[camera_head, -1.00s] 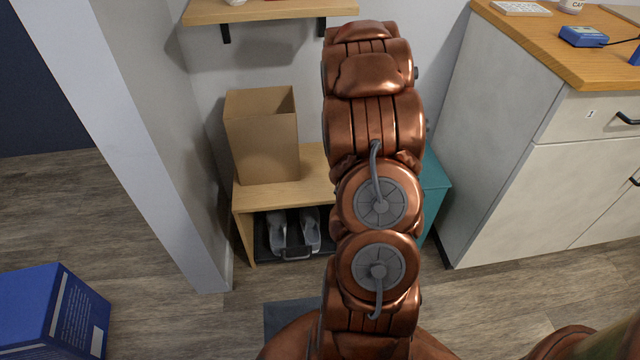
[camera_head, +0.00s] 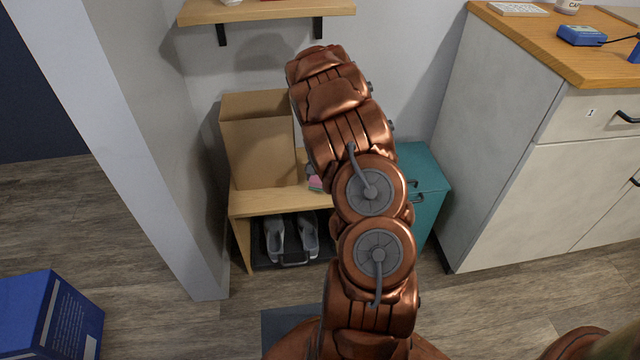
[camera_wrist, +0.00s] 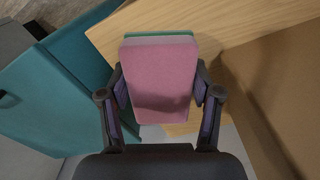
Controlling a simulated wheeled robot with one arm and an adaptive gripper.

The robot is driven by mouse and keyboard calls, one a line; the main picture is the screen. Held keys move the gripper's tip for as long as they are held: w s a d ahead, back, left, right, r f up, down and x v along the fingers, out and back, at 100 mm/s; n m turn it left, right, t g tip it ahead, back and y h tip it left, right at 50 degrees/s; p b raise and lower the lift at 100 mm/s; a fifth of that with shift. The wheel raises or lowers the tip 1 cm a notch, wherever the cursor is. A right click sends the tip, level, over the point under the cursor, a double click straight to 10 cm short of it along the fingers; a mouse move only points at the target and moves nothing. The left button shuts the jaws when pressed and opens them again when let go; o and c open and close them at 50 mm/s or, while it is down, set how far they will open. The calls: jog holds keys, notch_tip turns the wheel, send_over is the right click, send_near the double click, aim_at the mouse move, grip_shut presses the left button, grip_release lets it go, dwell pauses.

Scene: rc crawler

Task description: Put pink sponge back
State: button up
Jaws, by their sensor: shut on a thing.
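The pink sponge (camera_wrist: 160,78) is a flat block with a pink face and a thin green layer at its far edge. It sits between the two fingers of my gripper (camera_wrist: 160,84), which is shut on it. In the head view a small part of the sponge (camera_head: 315,183) shows just left of my arm, by the bench top. My arm hides most of the gripper there. Behind the sponge in the wrist view is the wooden bench top (camera_wrist: 235,22). I cannot tell whether the sponge touches it.
A cardboard box (camera_head: 262,150) stands on the left of the wooden bench (camera_head: 255,203), close to the sponge. Grey shoes (camera_head: 275,238) sit below. A teal cabinet (camera_head: 425,185) stands right of the bench. A wooden shelf (camera_head: 265,11) hangs above. A blue box (camera_head: 45,315) is at lower left.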

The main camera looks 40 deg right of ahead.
jog(key=shift+w, duration=0.25)
jog(key=shift+w+f, duration=0.1)
jog(key=shift+f, duration=0.3)
jog(key=shift+f+b, duration=0.55)
jog(key=shift+f, duration=0.85)
jog(key=o, duration=1.2)
jog(key=shift+f, duration=0.15)
